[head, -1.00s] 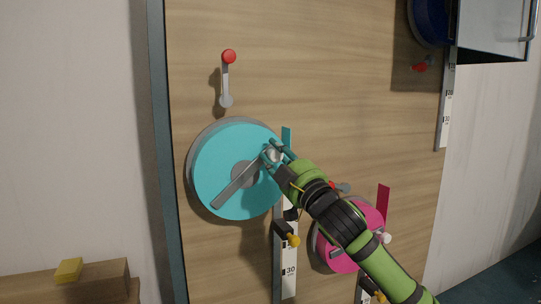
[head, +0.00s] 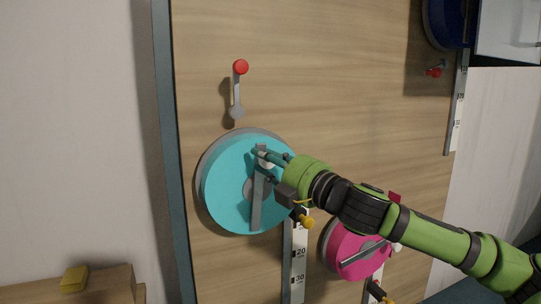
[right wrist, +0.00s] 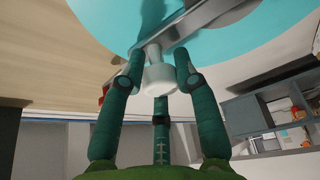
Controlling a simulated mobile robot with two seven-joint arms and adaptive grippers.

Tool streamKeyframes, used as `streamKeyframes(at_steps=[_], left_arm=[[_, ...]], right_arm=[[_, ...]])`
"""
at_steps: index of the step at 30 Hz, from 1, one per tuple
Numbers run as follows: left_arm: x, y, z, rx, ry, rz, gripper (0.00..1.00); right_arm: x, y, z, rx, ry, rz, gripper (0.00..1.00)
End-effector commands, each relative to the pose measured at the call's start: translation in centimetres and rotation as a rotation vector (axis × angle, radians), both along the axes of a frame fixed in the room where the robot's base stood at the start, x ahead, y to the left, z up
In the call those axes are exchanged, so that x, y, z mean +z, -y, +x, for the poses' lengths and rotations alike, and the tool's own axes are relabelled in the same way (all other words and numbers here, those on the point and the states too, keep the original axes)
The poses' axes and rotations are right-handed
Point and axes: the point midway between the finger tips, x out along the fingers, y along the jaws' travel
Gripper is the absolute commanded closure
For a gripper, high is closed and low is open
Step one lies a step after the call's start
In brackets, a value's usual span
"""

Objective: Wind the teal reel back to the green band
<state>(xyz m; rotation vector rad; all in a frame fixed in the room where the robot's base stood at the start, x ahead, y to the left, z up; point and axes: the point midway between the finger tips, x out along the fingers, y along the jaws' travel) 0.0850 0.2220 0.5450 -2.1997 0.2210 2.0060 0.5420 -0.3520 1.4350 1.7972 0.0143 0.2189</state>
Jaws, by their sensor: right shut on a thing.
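The teal reel (head: 225,195) is mounted on the upright wooden board, with a grey crank bar (head: 257,205) across its face. The bar stands nearly upright, its knob end at the top. My right gripper (head: 264,158) is shut on the crank's pale knob; in the right wrist view, green fingers close around the white knob (right wrist: 160,77). Below right of the reel is a white numbered scale (head: 299,262), with a dark slider and yellow tip (head: 304,220) above its 20 mark. My arm hides the scale's upper part. No green band can be made out. My left gripper is not in view.
A pink reel (head: 345,248) is at lower right, partly behind my arm. A red-tipped lever (head: 240,68) is above the teal reel. A dark blue reel (head: 437,25) and another scale (head: 456,110) are at upper right. A yellow block (head: 74,279) lies at lower left.

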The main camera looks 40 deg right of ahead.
Motion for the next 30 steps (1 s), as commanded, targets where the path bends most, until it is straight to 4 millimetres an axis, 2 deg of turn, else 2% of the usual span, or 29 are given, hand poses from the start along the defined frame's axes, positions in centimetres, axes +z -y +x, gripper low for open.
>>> streamKeyframes(at_steps=[19, 20, 21, 30], left_arm=[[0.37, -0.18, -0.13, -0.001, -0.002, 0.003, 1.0], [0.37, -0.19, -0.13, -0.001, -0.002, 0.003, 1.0], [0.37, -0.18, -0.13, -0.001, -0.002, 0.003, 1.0], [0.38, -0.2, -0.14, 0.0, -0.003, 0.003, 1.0]], right_arm=[[-0.15, -0.34, 0.02, 0.005, -0.014, -0.049, 1.0], [-0.16, -0.34, 0.02, 0.005, -0.014, -0.049, 0.61], [-0.16, -0.33, 0.02, 0.005, -0.014, -0.049, 0.46], [-0.08, -0.22, 0.03, 0.002, -0.013, -0.048, 0.46]])
